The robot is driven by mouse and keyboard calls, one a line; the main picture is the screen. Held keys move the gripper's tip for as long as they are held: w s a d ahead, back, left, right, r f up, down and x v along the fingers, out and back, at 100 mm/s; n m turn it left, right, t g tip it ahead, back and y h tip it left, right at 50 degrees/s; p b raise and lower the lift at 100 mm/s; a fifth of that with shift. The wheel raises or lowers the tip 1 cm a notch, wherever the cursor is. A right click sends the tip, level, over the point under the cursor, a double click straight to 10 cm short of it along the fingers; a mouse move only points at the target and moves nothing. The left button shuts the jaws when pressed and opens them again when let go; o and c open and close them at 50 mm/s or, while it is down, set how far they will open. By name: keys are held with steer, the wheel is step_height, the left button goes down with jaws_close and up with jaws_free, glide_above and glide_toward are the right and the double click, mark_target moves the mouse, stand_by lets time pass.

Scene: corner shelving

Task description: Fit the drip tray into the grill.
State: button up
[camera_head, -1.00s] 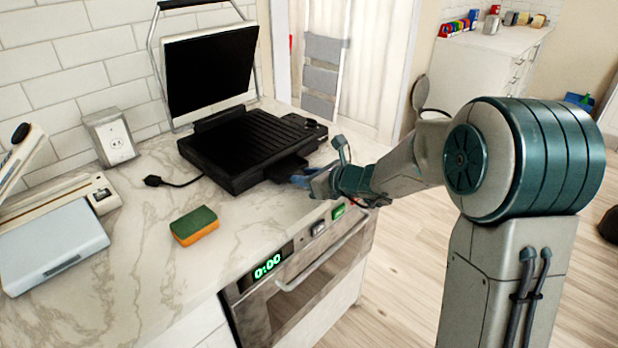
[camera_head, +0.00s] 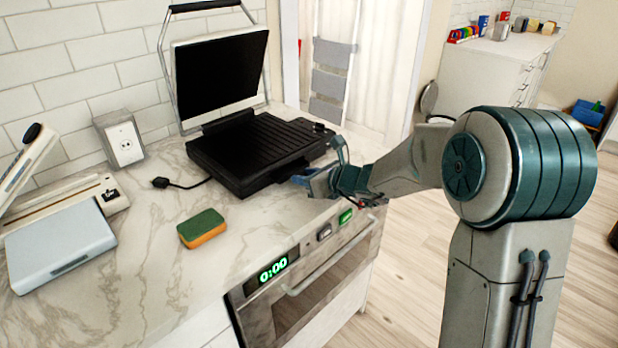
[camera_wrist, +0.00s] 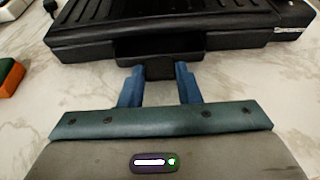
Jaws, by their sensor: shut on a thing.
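The grill (camera_head: 255,150) is black with a ribbed plate and stands on the marble counter with its lid raised. Its front also shows in the wrist view (camera_wrist: 85,48). The drip tray (camera_wrist: 160,68) is a small dark piece at the middle of the grill's front, in the opening. Most of it is hidden inside the grill, so I cannot tell how deep it sits. My gripper (camera_head: 300,180) is at the grill's front, just above the counter. Its blue fingers (camera_wrist: 160,88) are shut on the tray's front end.
A green and orange sponge (camera_head: 202,229) lies on the counter left of my gripper. The grill's cord trails to the left. A white and blue-grey appliance (camera_head: 62,235) stands at the far left. An oven (camera_head: 300,280) with a clock is below the counter edge.

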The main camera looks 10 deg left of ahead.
steer(key=shift+w+a, duration=0.8)
steer(key=shift+a, duration=0.2)
steer(key=o, duration=1.2)
steer(key=v, duration=1.3)
steer(key=shift+s+d+r, duration=0.2)
steer(key=shift+s+d, duration=0.05)
steer(key=shift+d, duration=0.05)
